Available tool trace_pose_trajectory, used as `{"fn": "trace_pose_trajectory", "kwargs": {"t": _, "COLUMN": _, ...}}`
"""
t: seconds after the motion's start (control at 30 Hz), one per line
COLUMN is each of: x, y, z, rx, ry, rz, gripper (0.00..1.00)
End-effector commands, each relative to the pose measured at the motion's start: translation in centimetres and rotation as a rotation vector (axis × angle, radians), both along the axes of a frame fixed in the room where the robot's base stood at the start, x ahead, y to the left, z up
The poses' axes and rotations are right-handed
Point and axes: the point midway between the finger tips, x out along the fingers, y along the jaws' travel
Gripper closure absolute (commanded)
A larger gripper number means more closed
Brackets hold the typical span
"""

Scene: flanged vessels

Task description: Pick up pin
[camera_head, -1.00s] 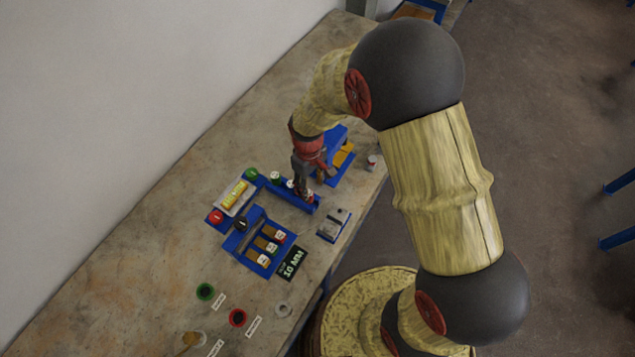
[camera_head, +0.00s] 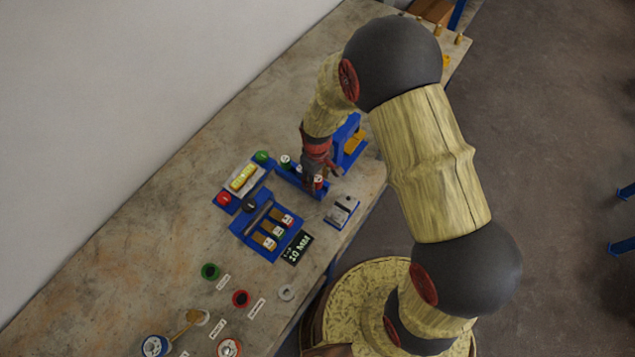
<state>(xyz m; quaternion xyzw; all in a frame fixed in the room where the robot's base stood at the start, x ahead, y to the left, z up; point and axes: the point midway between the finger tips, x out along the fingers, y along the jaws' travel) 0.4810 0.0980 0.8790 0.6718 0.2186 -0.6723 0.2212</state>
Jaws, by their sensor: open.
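My gripper (camera_head: 312,182) is open and points down over the right part of a narrow blue rack (camera_head: 289,182) on the bench. The rack holds several small upright pieces with light or coloured tops, which look like the pins. One pin with a red and white top (camera_head: 319,181) stands right at the fingers. A white-topped pin (camera_head: 285,161) stands to their left. I cannot tell whether the fingers touch the pin or stand around it, as the gripper hides part of the rack.
A blue tray (camera_head: 249,231) with several labelled blocks lies left of my gripper, with a "10 MM" display (camera_head: 297,248) beside it. A small blue holder with grey blocks (camera_head: 341,211) is near the bench edge. A blue stand (camera_head: 350,140) is close behind my gripper. The far-left bench is clear.

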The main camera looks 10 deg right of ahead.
Motion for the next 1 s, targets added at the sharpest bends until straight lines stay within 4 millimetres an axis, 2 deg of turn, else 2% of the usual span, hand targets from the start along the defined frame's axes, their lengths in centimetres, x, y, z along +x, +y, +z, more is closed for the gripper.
{"fn": "trace_pose_trajectory", "kwargs": {"t": 0.23, "x": 0.07, "y": 0.01, "z": -0.14, "rx": 0.0, "ry": -0.001, "rz": 0.0, "gripper": 0.55}}
{"fn": "trace_pose_trajectory", "kwargs": {"t": 1.0, "x": 0.04, "y": 0.01, "z": -0.14, "rx": 0.001, "ry": -0.001, "rz": 0.0, "gripper": 0.98}}
